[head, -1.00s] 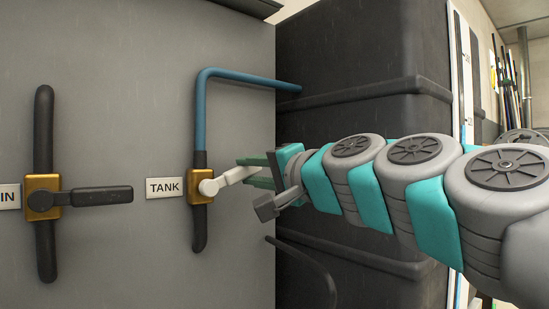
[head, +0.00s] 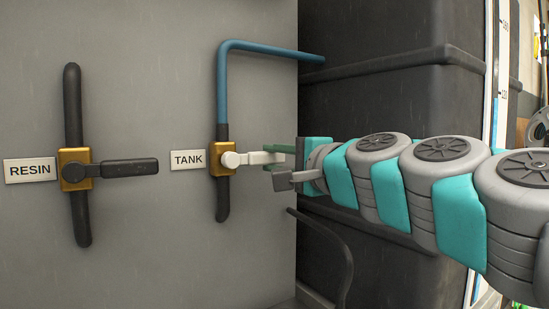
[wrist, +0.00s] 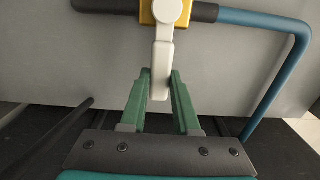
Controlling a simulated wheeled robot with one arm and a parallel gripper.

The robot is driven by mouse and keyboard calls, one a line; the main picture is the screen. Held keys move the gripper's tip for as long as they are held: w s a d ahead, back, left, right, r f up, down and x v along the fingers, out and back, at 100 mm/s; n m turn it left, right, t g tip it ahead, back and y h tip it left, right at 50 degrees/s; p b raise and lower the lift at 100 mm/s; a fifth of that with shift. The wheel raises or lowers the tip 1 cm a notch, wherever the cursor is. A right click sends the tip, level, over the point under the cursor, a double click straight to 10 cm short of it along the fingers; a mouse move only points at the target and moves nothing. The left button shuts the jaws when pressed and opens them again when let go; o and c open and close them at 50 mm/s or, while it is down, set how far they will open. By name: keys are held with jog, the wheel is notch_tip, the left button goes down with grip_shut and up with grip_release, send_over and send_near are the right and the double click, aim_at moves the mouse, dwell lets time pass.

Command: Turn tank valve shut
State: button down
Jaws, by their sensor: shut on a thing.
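The tank valve has a brass body (head: 222,157) on a vertical pipe, black below and blue above (head: 222,90), beside a TANK label (head: 188,160). Its white handle (head: 258,158) points right, about level, across the line of the pipe. My gripper (head: 277,158) comes in from the right and is shut on the outer end of the handle. In the wrist view the green fingers (wrist: 161,88) sit on either side of the white handle (wrist: 161,60), below the brass body (wrist: 166,12). The handle hides part of the fingers in the head view.
To the left, a RESIN label (head: 30,170) stands beside another brass valve (head: 75,169) with a black handle (head: 128,168) pointing right. A large dark ribbed tank (head: 385,95) stands behind my arm. A dark curved hose (head: 335,260) is below my arm.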

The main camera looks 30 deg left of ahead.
jog(key=c, duration=0.6)
grip_release()
jog(key=shift+c, duration=0.2)
jog(key=v, duration=0.7)
jog(key=shift+d+b, duration=0.35)
jog(key=shift+d, duration=0.05)
jog(key=shift+s, duration=0.1)
